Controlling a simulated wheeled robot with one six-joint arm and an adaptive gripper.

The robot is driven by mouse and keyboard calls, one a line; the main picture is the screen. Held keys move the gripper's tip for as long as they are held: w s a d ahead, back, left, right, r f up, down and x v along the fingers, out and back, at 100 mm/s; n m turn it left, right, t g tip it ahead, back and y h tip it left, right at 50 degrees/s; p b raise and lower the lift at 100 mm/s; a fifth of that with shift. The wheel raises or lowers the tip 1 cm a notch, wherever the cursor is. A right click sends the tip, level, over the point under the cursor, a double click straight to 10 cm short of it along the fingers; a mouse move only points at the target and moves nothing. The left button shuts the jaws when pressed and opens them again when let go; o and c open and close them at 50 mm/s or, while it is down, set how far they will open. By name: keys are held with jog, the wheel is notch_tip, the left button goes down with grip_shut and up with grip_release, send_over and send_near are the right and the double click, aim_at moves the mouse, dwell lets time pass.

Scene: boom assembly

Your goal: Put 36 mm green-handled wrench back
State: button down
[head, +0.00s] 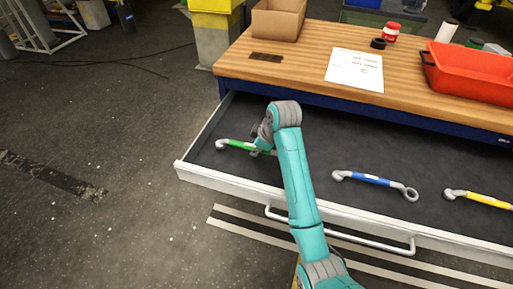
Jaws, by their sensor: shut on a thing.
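The green-handled wrench (236,144) is at the left end of the open drawer (330,167), with its open jaw end toward the left. My gripper (258,149) is at the right part of its green handle and is shut on it. My arm hides the wrench's right end. I cannot tell whether the wrench rests on the drawer floor or is held just above it. The 36 mm marking is too small to read.
A blue-handled wrench (374,180) and a yellow-handled wrench (480,198) lie farther right in the drawer. The workbench (312,60) above holds a red tray (470,72), a paper sheet (355,70) and a cardboard box (278,20). The drawer's front handle (375,243) sticks out.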

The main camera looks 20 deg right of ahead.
jog(key=shift+f, duration=0.55)
dwell(0.6)
jog(key=c, duration=1)
grip_release()
jog(key=shift+o, duration=0.2)
